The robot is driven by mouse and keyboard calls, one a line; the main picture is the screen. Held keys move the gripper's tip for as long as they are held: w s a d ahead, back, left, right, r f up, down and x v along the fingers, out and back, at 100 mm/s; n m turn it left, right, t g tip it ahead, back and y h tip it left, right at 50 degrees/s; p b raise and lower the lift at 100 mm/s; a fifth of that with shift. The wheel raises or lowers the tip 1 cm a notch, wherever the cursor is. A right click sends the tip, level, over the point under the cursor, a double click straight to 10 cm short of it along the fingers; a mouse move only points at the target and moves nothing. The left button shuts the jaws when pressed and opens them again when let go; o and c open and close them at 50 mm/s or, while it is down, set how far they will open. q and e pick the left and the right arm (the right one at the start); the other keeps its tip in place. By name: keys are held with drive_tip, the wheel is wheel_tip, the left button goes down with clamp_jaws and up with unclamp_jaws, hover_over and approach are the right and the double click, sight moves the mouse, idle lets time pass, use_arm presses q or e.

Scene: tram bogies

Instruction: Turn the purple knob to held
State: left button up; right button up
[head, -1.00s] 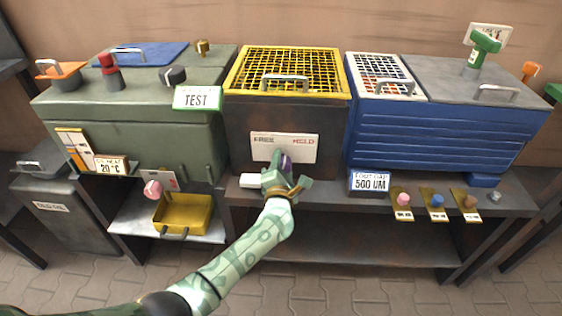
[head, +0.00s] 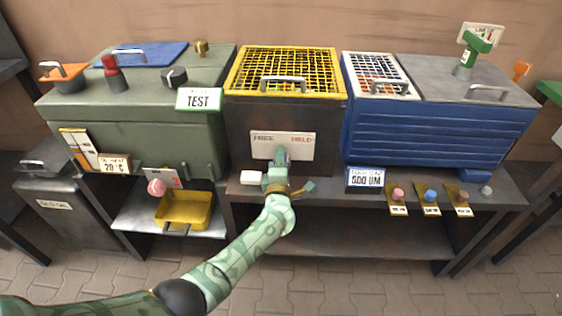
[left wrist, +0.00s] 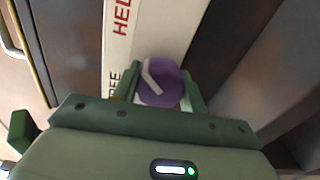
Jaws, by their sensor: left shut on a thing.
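The purple knob (left wrist: 160,84) with a white pointer line sits on the white panel (head: 270,145) of the dark middle box. The panel reads FREE at left and HELD at right in the head view. In the left wrist view the panel (left wrist: 150,30) runs up the picture, with HELD at the top, and the pointer slants up and left. My left gripper (head: 281,157) is shut on the knob, its fingers (left wrist: 158,92) on either side of it. In the head view the gripper hides the knob. My right gripper is not in view.
A yellow grid (head: 285,72) tops the middle box. A green box (head: 135,125) stands left and a blue box (head: 435,130) right. A small white block (head: 251,177) and the 500 UM sign (head: 366,179) flank my gripper. Several small knobs (head: 430,196) line the right ledge.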

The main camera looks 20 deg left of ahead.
use_arm(q)
drive_tip(key=shift+s+f, duration=0.1)
drive_tip(key=shift+f, duration=0.1)
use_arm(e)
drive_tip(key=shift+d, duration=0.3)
use_arm(q)
drive_tip(key=o, duration=0.9)
drive_tip(key=shift+o, duration=0.4)
drive_tip(key=shift+r, duration=0.1)
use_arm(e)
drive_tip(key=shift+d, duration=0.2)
use_arm(q)
drive_tip(key=shift+s+d+r+p, duration=0.1)
drive_tip(key=shift+s+d+p, duration=0.05)
drive_tip(key=shift+s+p, duration=0.2)
drive_tip(key=p+v, duration=0.5)
drive_tip(key=v, duration=1)
drive_tip(key=shift+s, duration=0.25)
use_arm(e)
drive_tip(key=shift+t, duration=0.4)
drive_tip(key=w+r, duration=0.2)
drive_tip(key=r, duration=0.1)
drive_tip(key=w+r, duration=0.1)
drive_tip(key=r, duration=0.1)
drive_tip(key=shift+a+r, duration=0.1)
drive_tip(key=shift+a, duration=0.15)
use_arm(q)
drive_tip(key=shift+d, duration=0.1)
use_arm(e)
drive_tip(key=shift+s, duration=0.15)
